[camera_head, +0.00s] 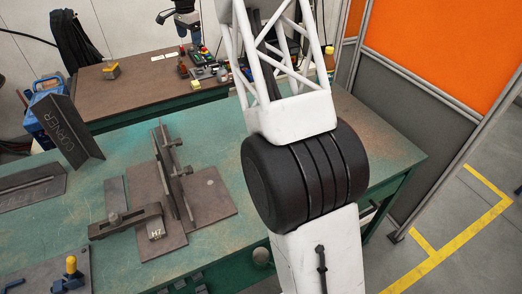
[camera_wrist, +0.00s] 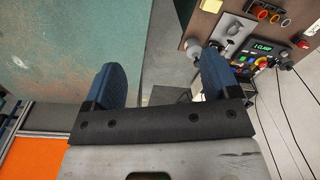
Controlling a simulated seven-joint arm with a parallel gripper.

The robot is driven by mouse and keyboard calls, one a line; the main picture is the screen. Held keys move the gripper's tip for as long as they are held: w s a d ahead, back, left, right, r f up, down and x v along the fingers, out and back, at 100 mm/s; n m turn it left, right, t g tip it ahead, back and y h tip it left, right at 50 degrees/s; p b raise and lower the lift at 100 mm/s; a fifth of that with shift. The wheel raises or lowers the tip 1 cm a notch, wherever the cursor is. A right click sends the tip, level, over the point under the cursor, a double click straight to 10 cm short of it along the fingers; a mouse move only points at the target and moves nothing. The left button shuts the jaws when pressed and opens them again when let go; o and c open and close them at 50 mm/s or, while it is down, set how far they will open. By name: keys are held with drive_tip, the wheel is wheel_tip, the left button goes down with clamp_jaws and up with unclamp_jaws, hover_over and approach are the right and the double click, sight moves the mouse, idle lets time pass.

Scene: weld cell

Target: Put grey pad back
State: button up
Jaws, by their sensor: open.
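My gripper (camera_wrist: 162,62) shows in the wrist view with its two blue fingers spread and nothing between them. It is over the gap between the green table (camera_wrist: 80,40) and the brown bench (camera_wrist: 200,14). In the head view my gripper cannot be made out; my arm fills the middle. I cannot pick out a grey pad for certain. A small pale grey piece with a dark knob (camera_wrist: 232,29) lies on the brown bench, beyond the right finger. A rounded grey piece (camera_wrist: 193,47) is near that fingertip, at the bench edge.
A control box (camera_wrist: 267,62) with buttons and a lit display stands right of the right finger. Orange-topped items (camera_wrist: 268,13) lie behind it. In the head view a steel fixture (camera_head: 183,190) and an angle piece (camera_head: 68,133) stand on the green table. An orange partition (camera_head: 440,45) is at right.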

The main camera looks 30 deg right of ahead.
drive_tip(key=s+a+r+n, duration=0.15)
drive_tip(key=s+r, duration=0.25)
drive_tip(key=s, duration=0.8)
drive_tip(key=s+r+n+t, duration=0.1)
drive_tip(key=s+r+n, duration=0.25)
drive_tip(key=s, duration=0.85)
drive_tip(key=s+a+r+n, duration=0.15)
drive_tip(key=s+r, duration=0.25)
drive_tip(key=s, duration=0.8)
drive_tip(key=s+f+n, duration=0.2)
drive_tip(key=s+f, duration=0.1)
drive_tip(key=s, duration=0.8)
drive_tip(key=s+f+n, duration=0.2)
drive_tip(key=s+f, duration=0.1)
drive_tip(key=s, duration=0.9)
drive_tip(key=s+f+n+t, duration=0.1)
drive_tip(key=s+f+n, duration=0.1)
drive_tip(key=s, duration=0.9)
drive_tip(key=shift+s+a+f+n, duration=0.25)
drive_tip(key=shift+a+f+n, duration=0.15)
drive_tip(key=shift+f, duration=0.35)
